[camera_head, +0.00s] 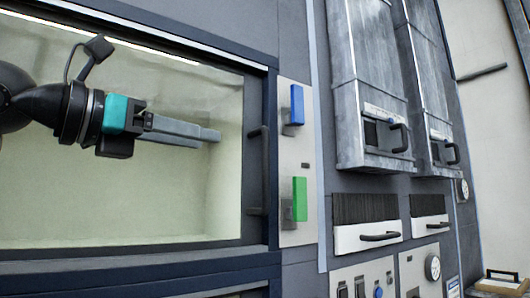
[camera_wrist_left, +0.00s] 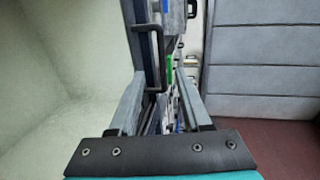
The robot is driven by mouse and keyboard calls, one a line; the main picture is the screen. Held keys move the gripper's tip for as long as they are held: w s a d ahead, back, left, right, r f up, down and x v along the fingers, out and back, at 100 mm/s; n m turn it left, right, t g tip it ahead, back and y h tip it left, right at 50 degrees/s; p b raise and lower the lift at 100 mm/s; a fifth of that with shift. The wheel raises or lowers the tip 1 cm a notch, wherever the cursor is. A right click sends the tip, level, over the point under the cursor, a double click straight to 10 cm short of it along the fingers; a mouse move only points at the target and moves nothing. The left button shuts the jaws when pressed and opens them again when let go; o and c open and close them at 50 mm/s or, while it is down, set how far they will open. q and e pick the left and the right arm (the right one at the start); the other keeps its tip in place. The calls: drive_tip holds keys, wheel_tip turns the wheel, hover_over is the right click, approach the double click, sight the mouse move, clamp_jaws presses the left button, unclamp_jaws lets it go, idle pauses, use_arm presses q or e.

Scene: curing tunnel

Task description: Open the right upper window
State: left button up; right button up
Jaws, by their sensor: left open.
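A large window (camera_head: 130,190) with a dark frame and a pale cream pane fills the left of the head view. A dark vertical bar handle (camera_head: 264,170) is on its right frame side. The handle also shows ahead in the left wrist view (camera_wrist_left: 163,60). My left gripper (camera_head: 214,135) is in front of the pane, its fingers pointing right toward the handle and apart from it. In the left wrist view its fingers (camera_wrist_left: 158,88) are spread with nothing between them held. My right gripper is not in view.
Right of the window is a pale panel with a blue switch box (camera_head: 297,104) and a green one (camera_head: 299,198). Tall grey metal housings (camera_head: 372,60) with handles stand farther right. Handled white drawers (camera_head: 367,236) and a control panel (camera_head: 362,280) are below them.

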sight(263, 152)
use_arm(q)
drive_tip(key=p+x, duration=0.5)
drive_tip(key=x, duration=0.9)
drive_tip(key=shift+s+d+p, duration=0.1)
drive_tip(key=shift+p, duration=0.2)
drive_tip(key=shift+w+d, duration=0.3)
drive_tip(key=shift+w, duration=0.1)
drive_tip(key=shift+f, duration=0.1)
clamp_jaws()
